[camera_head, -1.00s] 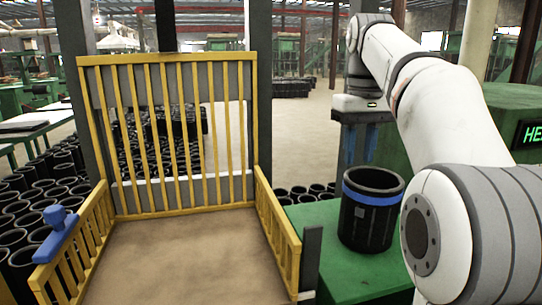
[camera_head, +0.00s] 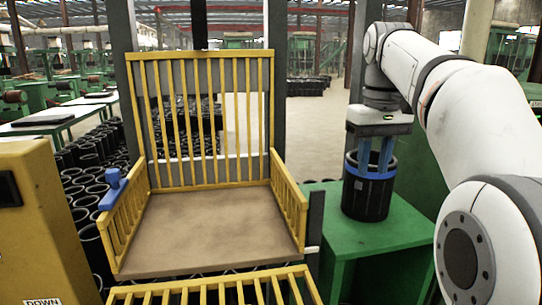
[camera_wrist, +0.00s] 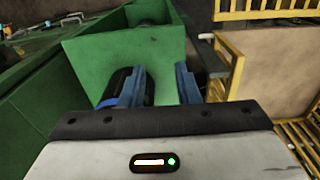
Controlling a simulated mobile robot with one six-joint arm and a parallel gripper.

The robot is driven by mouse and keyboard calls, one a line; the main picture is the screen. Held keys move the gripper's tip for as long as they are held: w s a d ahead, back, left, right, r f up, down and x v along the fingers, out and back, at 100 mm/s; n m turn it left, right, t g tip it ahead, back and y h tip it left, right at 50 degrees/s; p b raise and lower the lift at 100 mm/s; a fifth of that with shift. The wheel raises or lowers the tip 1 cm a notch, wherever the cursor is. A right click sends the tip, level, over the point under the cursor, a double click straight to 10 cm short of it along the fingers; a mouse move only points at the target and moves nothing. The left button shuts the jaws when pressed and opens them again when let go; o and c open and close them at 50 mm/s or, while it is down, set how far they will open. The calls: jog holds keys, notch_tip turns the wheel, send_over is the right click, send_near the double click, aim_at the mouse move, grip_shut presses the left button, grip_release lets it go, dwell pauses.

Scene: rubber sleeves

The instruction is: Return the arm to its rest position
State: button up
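My gripper (camera_head: 375,165) points down at the upper part of a black rubber sleeve (camera_head: 366,202) with a blue band. The sleeve stands upright on a green table (camera_head: 385,240). In the head view the blue fingers overlap the sleeve's top; I cannot tell whether they are inside or behind it. In the wrist view the two fingers (camera_wrist: 160,82) are spread apart, with green surface showing between them. Part of a dark sleeve with blue (camera_wrist: 115,84) shows beside and behind the left finger, mostly hidden. My arm reaches in from the right.
A yellow-railed platform (camera_head: 215,225) with a flat brown floor stands left of the table. A yellow machine (camera_head: 28,225) is at the far left. Several black sleeves (camera_head: 85,180) stand on the floor behind. A green box (camera_wrist: 125,45) shows in the wrist view.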

jog(key=s+a+f+t, duration=0.1)
jog(key=s+f, duration=0.5)
jog(key=f, duration=0.3)
jog(key=s+a+f+m+t+b, duration=0.1)
jog(key=s+a+f, duration=0.1)
jog(key=s+f, duration=0.4)
jog(key=s+a+f+t+b, duration=0.1)
jog(key=s+f, duration=0.5)
jog(key=f, duration=0.6)
jog(key=shift+s+a+f+m, duration=0.15)
jog(key=shift+a+m, duration=0.1)
jog(key=shift+m, duration=0.15)
